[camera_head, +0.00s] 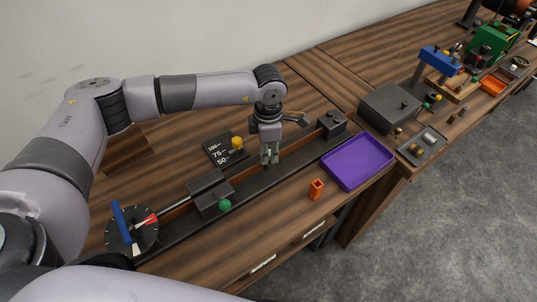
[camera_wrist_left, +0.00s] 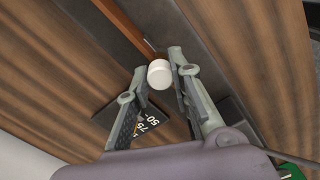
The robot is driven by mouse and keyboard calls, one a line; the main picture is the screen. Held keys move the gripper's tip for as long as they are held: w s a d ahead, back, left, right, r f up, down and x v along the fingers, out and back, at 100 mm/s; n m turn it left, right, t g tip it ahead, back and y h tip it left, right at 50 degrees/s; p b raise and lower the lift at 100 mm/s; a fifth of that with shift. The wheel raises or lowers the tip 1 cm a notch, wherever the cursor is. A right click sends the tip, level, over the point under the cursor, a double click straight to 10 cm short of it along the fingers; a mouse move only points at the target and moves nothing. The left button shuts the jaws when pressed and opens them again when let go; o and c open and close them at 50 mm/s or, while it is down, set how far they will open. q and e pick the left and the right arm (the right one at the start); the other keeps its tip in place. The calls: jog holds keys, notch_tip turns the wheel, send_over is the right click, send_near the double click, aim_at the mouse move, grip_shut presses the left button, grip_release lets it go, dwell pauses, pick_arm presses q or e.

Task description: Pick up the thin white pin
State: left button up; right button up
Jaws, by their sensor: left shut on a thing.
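The thin white pin (camera_wrist_left: 159,72) shows as a pale round end between the fingertips of my left gripper in the left wrist view. My left gripper (camera_head: 269,159) is shut on the pin, fingers pointing down over the long dark rail (camera_head: 285,160) of the bench device. The pin is hard to make out in the head view, where the fingers cover it. I cannot tell whether its lower end touches the rail. My right gripper is not in view.
A purple tray (camera_head: 357,163) and an orange block (camera_head: 316,189) lie right of the rail. A black scale plate (camera_head: 219,155) with a yellow knob stands left of the gripper. A dark block with a green ball (camera_head: 225,205) and a dial (camera_head: 133,232) with a blue bar are nearer.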

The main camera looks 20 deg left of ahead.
aim_at(269, 152)
pick_arm(q)
grip_shut()
jog(key=shift+w+r, duration=0.1)
jog(key=shift+r, duration=0.45)
notch_tip(269, 152, up, 19)
jog(key=b, duration=0.5)
jog(key=shift+b, duration=0.4)
jog(key=shift+f, duration=0.1)
